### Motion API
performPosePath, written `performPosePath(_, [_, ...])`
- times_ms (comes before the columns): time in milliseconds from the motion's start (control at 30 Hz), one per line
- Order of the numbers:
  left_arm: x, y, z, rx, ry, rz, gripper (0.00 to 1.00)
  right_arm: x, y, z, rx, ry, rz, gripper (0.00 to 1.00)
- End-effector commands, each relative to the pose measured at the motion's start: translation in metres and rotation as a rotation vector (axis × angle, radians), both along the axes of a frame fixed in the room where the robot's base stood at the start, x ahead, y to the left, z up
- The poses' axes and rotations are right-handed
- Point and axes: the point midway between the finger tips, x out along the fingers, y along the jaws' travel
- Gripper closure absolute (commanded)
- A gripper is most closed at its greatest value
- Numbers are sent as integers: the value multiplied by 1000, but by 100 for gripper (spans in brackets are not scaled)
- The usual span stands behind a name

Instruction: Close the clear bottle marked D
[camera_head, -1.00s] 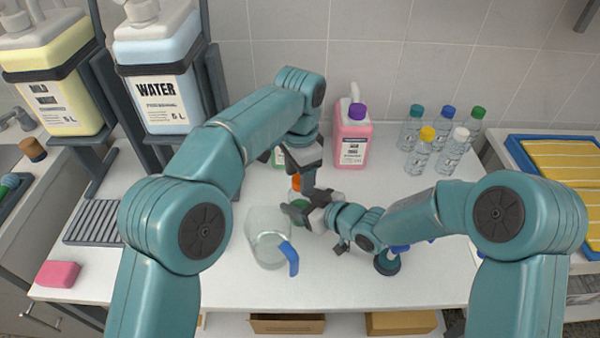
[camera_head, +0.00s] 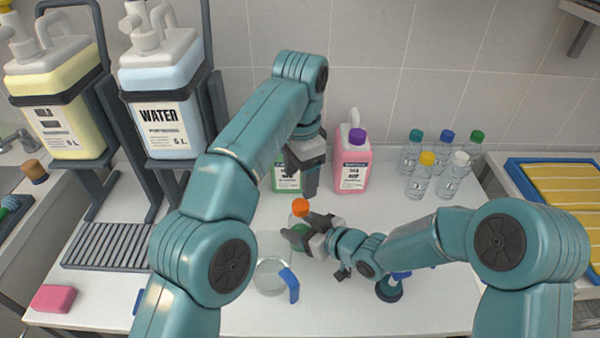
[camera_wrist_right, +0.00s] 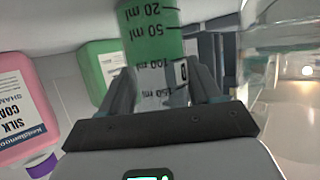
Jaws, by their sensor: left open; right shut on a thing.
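The clear bottle (camera_head: 296,220) stands upright with green liquid in its lower part. An orange cap (camera_head: 299,205) sits at its top; I cannot tell how tightly. My right gripper (camera_head: 298,238) is shut on the bottle's body. In the right wrist view the bottle (camera_wrist_right: 152,40) shows upside down between the fingers, with millilitre marks and a partly hidden letter label (camera_wrist_right: 181,72). My left gripper (camera_head: 309,188) is open and empty, just above the cap and apart from it.
A clear jug with a blue handle (camera_head: 291,284) stands beside the bottle. Behind are a green jug (camera_head: 286,180) and a pink jug (camera_head: 353,172). Several capped water bottles (camera_head: 422,178) stand back right. A drip grate (camera_head: 108,246) and pink sponge (camera_head: 53,298) lie left.

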Motion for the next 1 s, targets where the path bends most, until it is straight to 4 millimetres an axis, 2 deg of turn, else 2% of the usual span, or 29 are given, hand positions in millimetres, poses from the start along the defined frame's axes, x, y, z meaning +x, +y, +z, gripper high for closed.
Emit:
performPosePath(67, [0,0,0,0,0,0,33,0,0,0,1,-1,0,100])
performPosePath(100, [0,0,0,0,0,0,33,0,0,0,1,-1,0,31])
performPosePath(167, [0,0,0,0,0,0,33,0,0,0,1,-1,0,11])
performPosePath(200, [0,0,0,0,0,0,33,0,0,0,1,-1,0,8])
performPosePath(567, [0,0,-1,0,-1,1,33,-3,-5,3,0,-1,-1,8])
performPosePath(767, [0,0,-2,0,-1,1,33,-26,-31,18,-1,-2,-5,8])
performPosePath(1000, [0,0,0,0,-1,1,33,-63,-72,42,0,-4,-5,8])
